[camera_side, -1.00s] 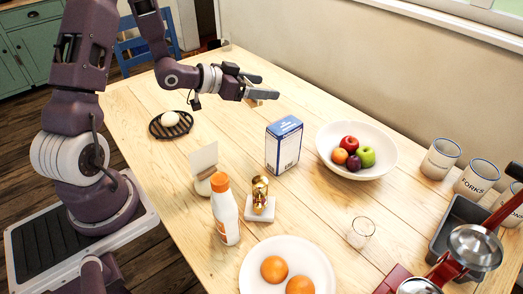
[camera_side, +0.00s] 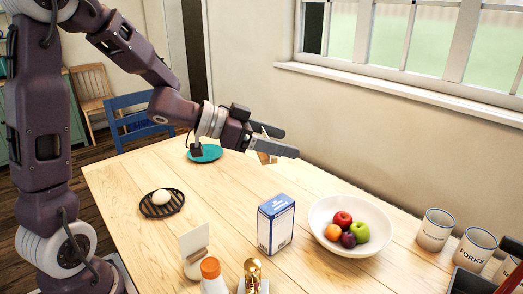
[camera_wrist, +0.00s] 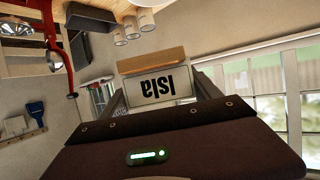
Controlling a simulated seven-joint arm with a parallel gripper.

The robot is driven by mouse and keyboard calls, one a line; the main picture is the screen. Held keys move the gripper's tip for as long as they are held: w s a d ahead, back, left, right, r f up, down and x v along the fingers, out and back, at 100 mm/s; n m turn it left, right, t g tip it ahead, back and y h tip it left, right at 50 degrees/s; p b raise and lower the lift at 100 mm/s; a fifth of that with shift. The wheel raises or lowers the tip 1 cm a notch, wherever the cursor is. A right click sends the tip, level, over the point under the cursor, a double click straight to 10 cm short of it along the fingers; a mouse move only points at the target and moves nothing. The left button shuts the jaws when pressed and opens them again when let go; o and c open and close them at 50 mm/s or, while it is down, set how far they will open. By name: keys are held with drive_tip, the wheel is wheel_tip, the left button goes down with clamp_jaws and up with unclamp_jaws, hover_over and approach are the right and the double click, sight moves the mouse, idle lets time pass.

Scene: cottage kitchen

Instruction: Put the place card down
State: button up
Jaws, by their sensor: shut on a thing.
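The place card (camera_wrist: 158,88) is white with the name "Isla", upside down in the wrist view, and has a wooden strip as base. My gripper (camera_side: 288,144) is shut on it, with a finger on each side. In the side view only a small wooden-coloured part of the card (camera_side: 265,158) shows between the fingers. It is held in the air above the far part of the wooden table (camera_side: 330,185), apart from the tabletop.
A teal plate (camera_side: 206,153) lies at the far edge. Mugs (camera_side: 436,230) line the right.

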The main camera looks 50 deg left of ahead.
drive_tip(key=w+d+m+g+h, duration=0.2)
drive_tip(key=d+m+g+h, duration=0.15)
drive_tip(key=d, duration=0.35)
drive_tip(key=m+g+h, duration=0.3)
drive_tip(key=m, duration=0.1)
hover_over(310, 288)
wheel_tip(310, 288, down, 29)
drive_tip(key=shift+f, duration=3.25)
drive_tip(key=shift+f, duration=0.55)
drive_tip(key=o, duration=1.4)
